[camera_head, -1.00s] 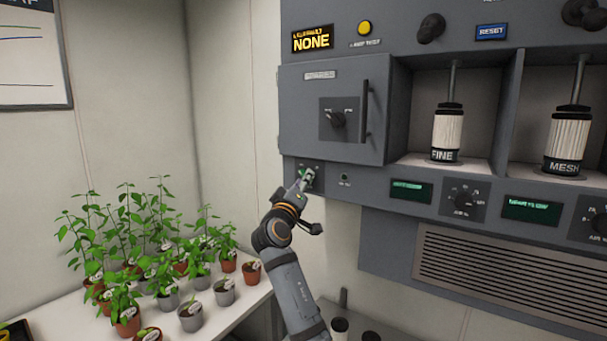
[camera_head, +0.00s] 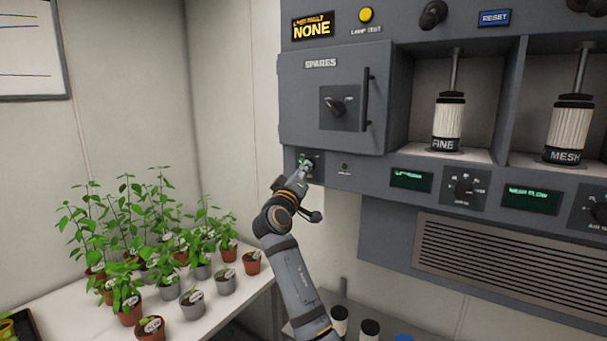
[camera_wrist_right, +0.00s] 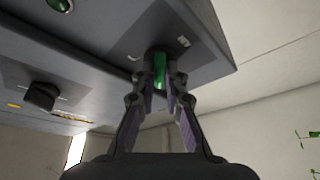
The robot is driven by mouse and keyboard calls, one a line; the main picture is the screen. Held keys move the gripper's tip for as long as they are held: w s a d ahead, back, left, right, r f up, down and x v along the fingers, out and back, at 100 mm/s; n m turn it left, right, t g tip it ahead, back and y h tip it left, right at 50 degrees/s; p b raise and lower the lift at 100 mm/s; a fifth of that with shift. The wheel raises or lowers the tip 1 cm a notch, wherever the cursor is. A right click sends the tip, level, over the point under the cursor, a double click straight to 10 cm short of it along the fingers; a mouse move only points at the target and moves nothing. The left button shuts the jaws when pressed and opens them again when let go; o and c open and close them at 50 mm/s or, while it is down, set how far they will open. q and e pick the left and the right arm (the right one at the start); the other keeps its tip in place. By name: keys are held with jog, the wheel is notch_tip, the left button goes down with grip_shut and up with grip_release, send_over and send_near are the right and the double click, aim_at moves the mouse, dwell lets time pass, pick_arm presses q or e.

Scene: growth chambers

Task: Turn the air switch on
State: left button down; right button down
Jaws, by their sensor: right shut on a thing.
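The air switch (camera_wrist_right: 159,62) is a green handle on a dark square plate at the lower left corner of the grey cabinet. In the head view the plate (camera_head: 317,160) is partly hidden by my right gripper (camera_head: 304,165). In the right wrist view my right gripper (camera_wrist_right: 160,82) has its two fingers closed on the green handle, one on each side. My left gripper is not in view.
The spares door (camera_head: 310,85) with its knob and bar handle is just above. A dark knob (camera_head: 464,187) and green displays (camera_head: 411,180) line the panel to the right. Several potted plants (camera_head: 130,300) stand on a white bench at left. Cups (camera_head: 340,320) stand below.

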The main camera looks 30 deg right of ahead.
jog(key=shift+w+a+m+g+h+b, duration=0.2)
jog(key=shift+m+g+h+b, duration=0.95)
jog(key=shift+m, duration=3.05)
jog(key=shift+w+a+m+g+h+b, duration=0.1)
jog(key=shift+w+m+g+h+b, duration=0.2)
jog(key=shift+m+g+b, duration=2.05)
jog(key=shift+w+a+m+g+h+b, duration=0.2)
jog(key=shift+m+g+h, duration=1.25)
jog(key=shift+m, duration=4.6)
jog(key=shift+d+g+y, duration=0.15)
jog(key=shift+g+y, duration=0.5)
jog(key=shift+y, duration=0.05)
jog(key=c, duration=1.4)
grip_release()
